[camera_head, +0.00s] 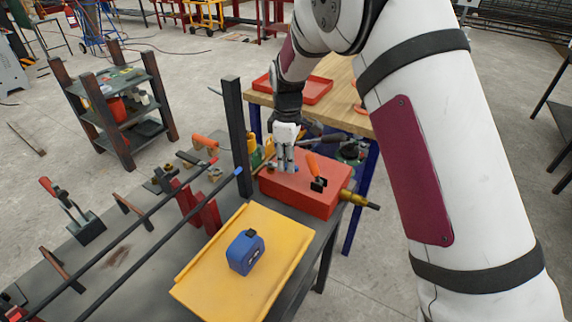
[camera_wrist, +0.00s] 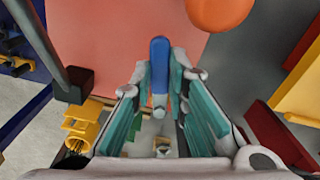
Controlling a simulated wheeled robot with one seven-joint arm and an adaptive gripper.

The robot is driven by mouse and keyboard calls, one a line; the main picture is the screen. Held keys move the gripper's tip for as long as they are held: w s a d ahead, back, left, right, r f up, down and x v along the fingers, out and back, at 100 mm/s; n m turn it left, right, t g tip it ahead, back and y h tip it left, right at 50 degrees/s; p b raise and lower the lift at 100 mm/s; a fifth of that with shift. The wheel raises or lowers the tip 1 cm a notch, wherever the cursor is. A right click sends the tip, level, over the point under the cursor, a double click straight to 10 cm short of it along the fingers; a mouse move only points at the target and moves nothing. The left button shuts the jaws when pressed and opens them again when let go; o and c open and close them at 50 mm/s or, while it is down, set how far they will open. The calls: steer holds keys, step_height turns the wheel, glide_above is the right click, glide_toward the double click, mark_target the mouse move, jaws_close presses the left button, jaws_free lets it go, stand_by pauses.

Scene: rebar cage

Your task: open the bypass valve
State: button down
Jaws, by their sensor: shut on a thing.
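A red box (camera_head: 318,197) stands at the right end of the dark bench. An orange-handled lever (camera_head: 313,166) rises from its top, and a brass fitting (camera_head: 352,198) sticks out of its right side. My gripper (camera_head: 286,166) points down at the top of the box, left of the orange lever. In the wrist view its fingers (camera_wrist: 160,75) are on both sides of a blue handle (camera_wrist: 159,62), shut on it. The red box top (camera_wrist: 110,35) shows behind, with a rounded orange end (camera_wrist: 220,10) near the upper right. No label marks which handle is the bypass valve.
A dark upright post (camera_head: 236,135) stands close on the left. A wooden table (camera_head: 345,85) with a red tray (camera_head: 312,92) is behind. Long dark bars cross the bench at left.

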steer(key=w+n+b, duration=0.1)
steer(key=n, duration=0.1)
steer(key=n+b, duration=0.1)
steer(key=shift+w+d+f+n, duration=0.15)
steer(key=shift+w+d+n, duration=0.05)
steer(key=shift+w+n, duration=0.2)
steer(key=n, duration=0.1)
steer(key=w+n+b, duration=0.1)
steer(key=n, duration=0.1)
steer(key=n+b, duration=0.1)
steer(key=shift+w+a+n, duration=0.25)
steer(key=shift+w+n, duration=0.05)
steer(key=shift+w, duration=0.1)
steer(key=n, duration=0.1)
steer(key=w+n+b, duration=0.1)
steer(key=n, duration=0.1)
steer(key=shift+w+a, duration=0.1)
steer(key=shift+a, duration=0.3)
steer(key=shift+w+a+n+b, duration=0.2)
steer(key=shift+a+n, duration=0.05)
steer(key=shift+n, duration=0.6)
steer(key=shift+w+a+n+b, duration=0.15)
steer(key=shift+w+a+n, duration=0.1)
steer(key=shift+n, duration=0.6)
steer(key=c, duration=1.6)
jaws_free()
steer(key=shift+o, duration=0.2)
steer(key=shift+r, duration=0.2)
